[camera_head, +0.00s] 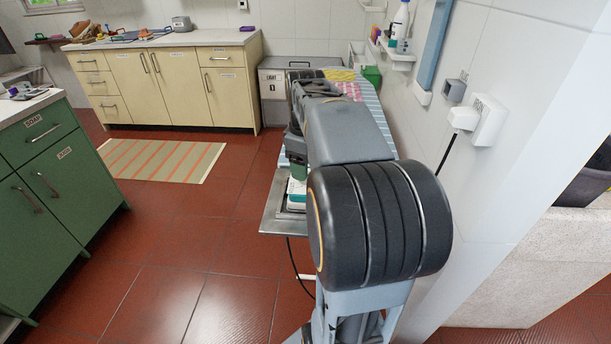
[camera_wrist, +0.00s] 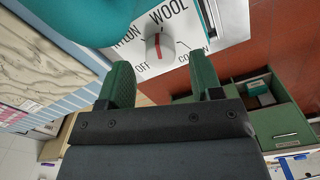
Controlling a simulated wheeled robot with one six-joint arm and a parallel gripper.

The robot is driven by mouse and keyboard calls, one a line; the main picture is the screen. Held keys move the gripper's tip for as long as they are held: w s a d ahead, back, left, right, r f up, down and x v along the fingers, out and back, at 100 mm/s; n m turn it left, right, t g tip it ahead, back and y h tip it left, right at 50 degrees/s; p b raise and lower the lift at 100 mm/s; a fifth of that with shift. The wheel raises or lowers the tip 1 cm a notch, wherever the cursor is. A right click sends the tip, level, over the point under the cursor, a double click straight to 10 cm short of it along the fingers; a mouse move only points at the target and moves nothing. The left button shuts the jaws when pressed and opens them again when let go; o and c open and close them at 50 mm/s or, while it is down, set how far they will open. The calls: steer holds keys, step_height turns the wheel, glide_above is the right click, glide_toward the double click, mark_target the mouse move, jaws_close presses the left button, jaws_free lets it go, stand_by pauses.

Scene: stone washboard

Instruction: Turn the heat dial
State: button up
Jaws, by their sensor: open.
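The heat dial (camera_wrist: 160,46) is a small pale round knob with a red stripe, on a white panel (camera_wrist: 207,22) in the wrist view. Printed words around it read OFF, NYLON, WOOL and COTTON, partly cut off or covered. The stripe runs nearly up and down in the picture; I cannot tell which end is the pointer. My gripper (camera_wrist: 160,62) is open, its two green fingers apart on either side below the dial, with nothing between them. I cannot tell whether they touch the panel. In the head view my arm hides the dial.
A smooth teal body (camera_wrist: 85,18) borders the panel at upper left. In the head view, a striped ironing board (camera_head: 371,100) runs along the right wall behind my arm. A metal tray (camera_head: 275,213) is at its near end. Red tiled floor (camera_head: 165,265) lies open to the left.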

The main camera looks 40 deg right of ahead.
steer(key=shift+f, duration=1.25)
steer(key=shift+c, duration=0.2)
steer(key=c, duration=0.9)
steer(key=shift+r+m+p, duration=0.2)
steer(key=shift+m+p, duration=0.4)
steer(key=shift+m, duration=0.5)
steer(key=shift+f+m+p, duration=0.2)
steer(key=shift+m+p, duration=0.2)
steer(key=shift+m, duration=0.8)
steer(key=o, duration=0.9)
steer(key=shift+o, duration=0.2)
